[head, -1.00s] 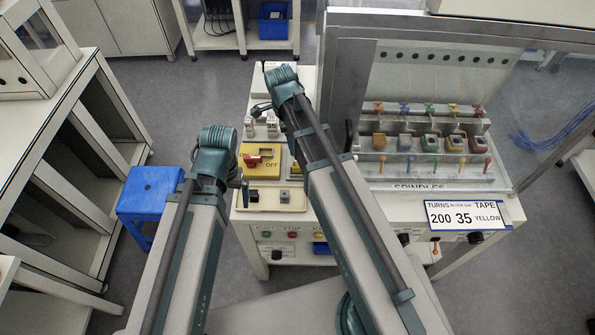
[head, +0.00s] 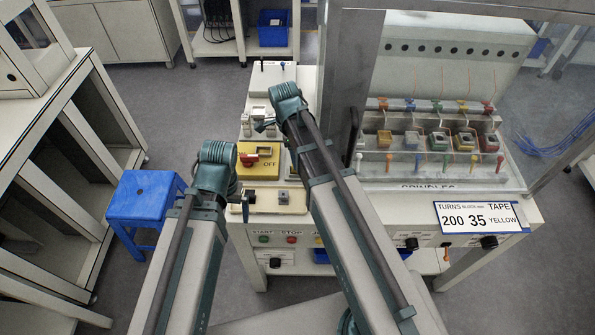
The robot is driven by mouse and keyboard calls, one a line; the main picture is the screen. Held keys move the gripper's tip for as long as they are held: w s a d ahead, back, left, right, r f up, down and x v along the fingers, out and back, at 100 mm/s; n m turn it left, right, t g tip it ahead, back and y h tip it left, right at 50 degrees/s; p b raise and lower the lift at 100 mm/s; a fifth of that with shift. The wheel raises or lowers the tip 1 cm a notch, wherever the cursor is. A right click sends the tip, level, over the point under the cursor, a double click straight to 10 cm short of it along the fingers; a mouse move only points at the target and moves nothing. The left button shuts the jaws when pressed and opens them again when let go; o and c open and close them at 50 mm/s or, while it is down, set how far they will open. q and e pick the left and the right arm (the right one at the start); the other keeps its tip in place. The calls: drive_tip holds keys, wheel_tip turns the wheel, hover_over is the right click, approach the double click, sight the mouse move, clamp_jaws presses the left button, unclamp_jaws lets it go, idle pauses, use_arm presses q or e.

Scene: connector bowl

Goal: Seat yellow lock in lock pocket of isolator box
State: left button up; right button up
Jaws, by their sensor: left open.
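The yellow isolator box (head: 266,173) with a red handle (head: 249,160) and the word OFF stands on the left of the bench, between my two arms. A cream tray (head: 264,208) in front of it holds a small grey piece (head: 283,197). I cannot make out the yellow lock or the lock pocket. My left gripper (head: 246,203) is open over the tray's left end, partly hidden by its own wrist. My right gripper (head: 264,123) is behind the isolator box, near pale fittings; its fingers are too small to read.
My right arm crosses the bench and hides part of it. To the right, a clear-fronted cabinet holds a row of coloured spindles (head: 428,141). A sign (head: 481,217) hangs on the front edge. A blue stool (head: 143,197) stands on the floor at left.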

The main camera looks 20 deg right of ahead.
drive_tip(key=f+b, duration=0.2)
drive_tip(key=f, duration=0.1)
drive_tip(key=shift+d+f, duration=0.1)
drive_tip(key=shift+d, duration=0.1)
clamp_jaws()
